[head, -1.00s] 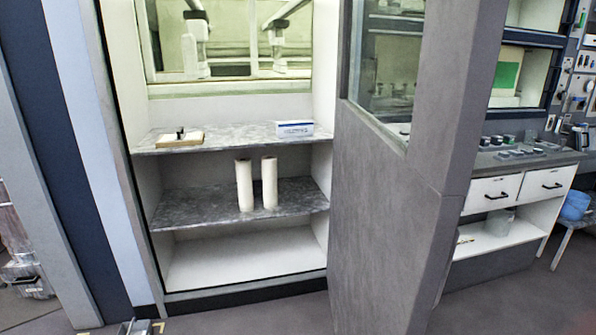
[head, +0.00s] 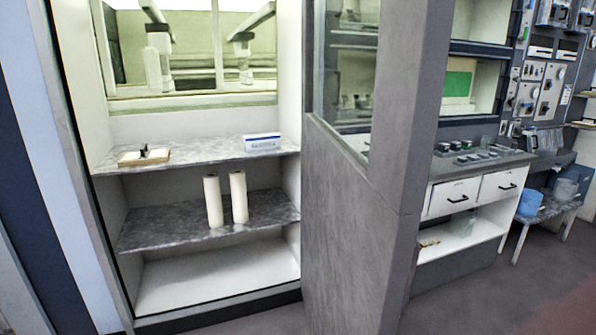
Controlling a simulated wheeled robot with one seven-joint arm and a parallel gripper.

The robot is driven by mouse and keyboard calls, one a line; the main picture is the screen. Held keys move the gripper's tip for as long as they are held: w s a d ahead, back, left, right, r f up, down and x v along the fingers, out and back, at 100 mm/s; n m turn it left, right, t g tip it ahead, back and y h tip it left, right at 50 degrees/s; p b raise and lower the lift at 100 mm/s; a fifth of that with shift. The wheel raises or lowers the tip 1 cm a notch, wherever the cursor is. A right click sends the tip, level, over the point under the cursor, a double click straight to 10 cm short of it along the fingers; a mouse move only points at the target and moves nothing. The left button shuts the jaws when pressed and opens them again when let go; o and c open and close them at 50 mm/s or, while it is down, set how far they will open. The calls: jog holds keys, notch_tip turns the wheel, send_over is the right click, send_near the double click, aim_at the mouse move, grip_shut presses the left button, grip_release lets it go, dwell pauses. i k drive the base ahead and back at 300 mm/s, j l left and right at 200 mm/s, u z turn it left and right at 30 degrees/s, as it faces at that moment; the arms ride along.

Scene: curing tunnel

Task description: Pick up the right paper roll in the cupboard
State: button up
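Two white paper rolls stand upright side by side on the middle grey shelf of the open cupboard in the head view. The right paper roll (head: 239,197) is close beside the left paper roll (head: 213,201), with a narrow gap between them. The cupboard's middle shelf (head: 160,228) is bare around them. My gripper is not in view.
The upper shelf (head: 200,150) holds a wooden board (head: 144,157) with a small dark item and a white-blue box (head: 262,143). A grey cupboard door (head: 345,235) stands open on the right. A drawer counter (head: 470,195) is farther right. Floor shows in front.

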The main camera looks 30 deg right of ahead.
aim_at(237, 177)
jog(key=i+l+u, duration=0.3)
jog(key=l, duration=1.5)
jog(key=k+l+u, duration=0.1)
jog(key=l+u, duration=0.2)
jog(key=l, duration=1.5)
jog(key=j+u, duration=0.35)
jog(key=u, duration=0.2)
jog(key=i+j+u, duration=0.25)
jog(key=j+u, duration=0.15)
jog(key=i+j+u, duration=0.8)
jog(key=i+j+z, duration=0.1)
jog(key=i, duration=0.4)
jog(key=i+j+z, duration=0.15)
jog(key=i, duration=0.35)
jog(key=i+l+z, duration=0.1)
jog(key=i+z, duration=0.15)
jog(key=z, duration=0.2)
jog(key=i+z, duration=0.25)
jog(key=z, duration=0.25)
jog(key=i+j+z, duration=0.1)
jog(key=i+z, duration=0.15)
jog(key=z, duration=0.2)
jog(key=i+j+z, duration=0.2)
jog(key=z, duration=0.3)
jog(key=i+z, duration=0.45)
jog(key=z, duration=0.3)
jog(key=i+j+z, duration=0.2)
jog(key=z, duration=0.15)
jog(key=i+u, duration=0.1)
jog(key=i, duration=0.15)
